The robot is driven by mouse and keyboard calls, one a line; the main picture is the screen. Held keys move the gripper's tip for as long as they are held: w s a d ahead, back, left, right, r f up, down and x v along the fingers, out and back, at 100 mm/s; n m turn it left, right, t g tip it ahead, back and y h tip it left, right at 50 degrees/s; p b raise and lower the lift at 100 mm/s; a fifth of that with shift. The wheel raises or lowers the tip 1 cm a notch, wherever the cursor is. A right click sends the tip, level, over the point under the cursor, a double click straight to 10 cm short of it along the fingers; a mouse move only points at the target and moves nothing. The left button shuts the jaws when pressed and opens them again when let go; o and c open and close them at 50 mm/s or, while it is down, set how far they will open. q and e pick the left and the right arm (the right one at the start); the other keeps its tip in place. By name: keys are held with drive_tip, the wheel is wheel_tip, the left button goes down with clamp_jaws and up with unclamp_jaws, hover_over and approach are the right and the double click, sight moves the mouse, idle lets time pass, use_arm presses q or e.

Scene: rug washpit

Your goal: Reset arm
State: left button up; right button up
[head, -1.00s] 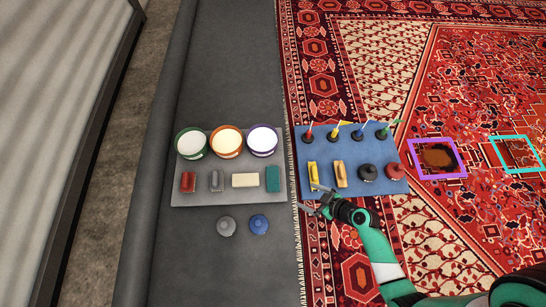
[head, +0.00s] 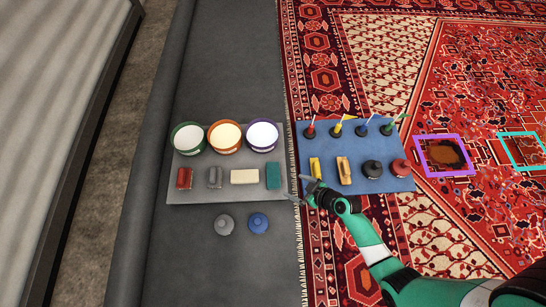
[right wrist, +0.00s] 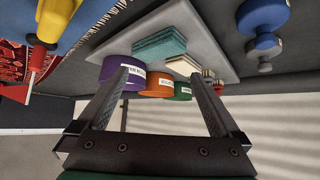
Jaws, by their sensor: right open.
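My right gripper (head: 299,188) is open and empty in the head view. It hovers near the gap between the grey tray and the blue mat, by the front left corner of the mat. In the right wrist view its two fingers (right wrist: 165,95) stand wide apart with nothing between them. Beyond them show the purple bucket (right wrist: 118,72), the orange bucket (right wrist: 158,85) and the teal block (right wrist: 160,45). My left gripper is not in view.
The grey tray (head: 205,162) holds three buckets and several blocks. Grey (head: 224,224) and blue (head: 258,223) knobs lie in front. The blue mat (head: 328,145) bears several tools on the patterned rug (head: 400,40). Purple (head: 443,155) and cyan (head: 521,151) frames lie right.

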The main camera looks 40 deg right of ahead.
idle(0.3)
drive_tip(key=p+v, duration=0.5)
drive_tip(key=v, duration=0.5)
drive_tip(key=shift+p, duration=0.35)
